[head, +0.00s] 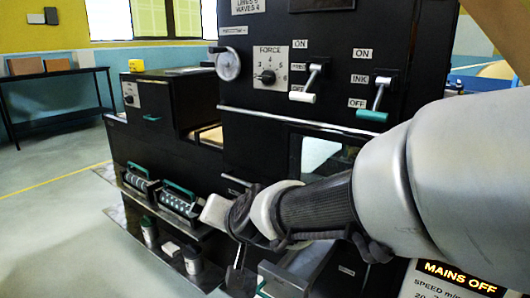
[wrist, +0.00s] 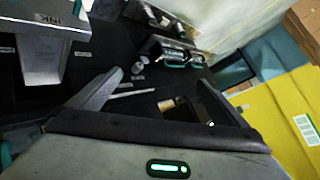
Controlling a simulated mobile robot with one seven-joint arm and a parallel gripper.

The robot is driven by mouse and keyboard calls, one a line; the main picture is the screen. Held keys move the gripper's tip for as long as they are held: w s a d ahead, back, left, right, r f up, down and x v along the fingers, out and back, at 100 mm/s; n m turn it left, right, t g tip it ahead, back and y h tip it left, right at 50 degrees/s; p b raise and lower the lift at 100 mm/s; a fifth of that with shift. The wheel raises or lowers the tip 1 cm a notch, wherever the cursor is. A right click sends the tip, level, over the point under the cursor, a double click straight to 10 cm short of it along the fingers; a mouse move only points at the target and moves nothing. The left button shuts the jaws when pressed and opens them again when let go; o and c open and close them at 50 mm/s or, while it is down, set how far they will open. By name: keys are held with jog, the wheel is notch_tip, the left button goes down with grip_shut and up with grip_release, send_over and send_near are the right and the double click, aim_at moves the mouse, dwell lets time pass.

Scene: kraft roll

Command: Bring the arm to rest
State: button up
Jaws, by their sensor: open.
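My gripper (head: 238,225) hangs at the lower middle of the head view, in front of the black machine (head: 170,170). My arm reaches in from the right edge. In the wrist view my gripper (wrist: 160,80) shows two spread fingers, and nothing is between their tips. It is open and empty. The part of the machine behind my arm is hidden.
The machine carries a FORCE dial (head: 267,77), a white-handled lever (head: 308,83) and a green-handled INK lever (head: 377,100). Toothed rollers with green handles (head: 180,200) sit on a low shelf, close left of my gripper. Open floor (head: 50,230) lies left.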

jog(key=s+d+r+n+g+h, duration=0.1)
jog(key=s+d+g+h, duration=0.1)
jog(key=s+d, duration=0.8)
jog(key=s+d+n+g+h, duration=0.1)
jog(key=s+d+g+h, duration=0.15)
jog(key=s+d, duration=0.75)
notch_tip(320, 180, up, 21)
jog(key=w+d+p, duration=0.1)
jog(key=d+p, duration=0.1)
jog(key=p, duration=1.9)
jog(key=shift+w+d+r, duration=0.15)
jog(key=shift+w+d, duration=0.15)
jog(key=shift+d, duration=0.1)
jog(key=shift+t+h, duration=0.25)
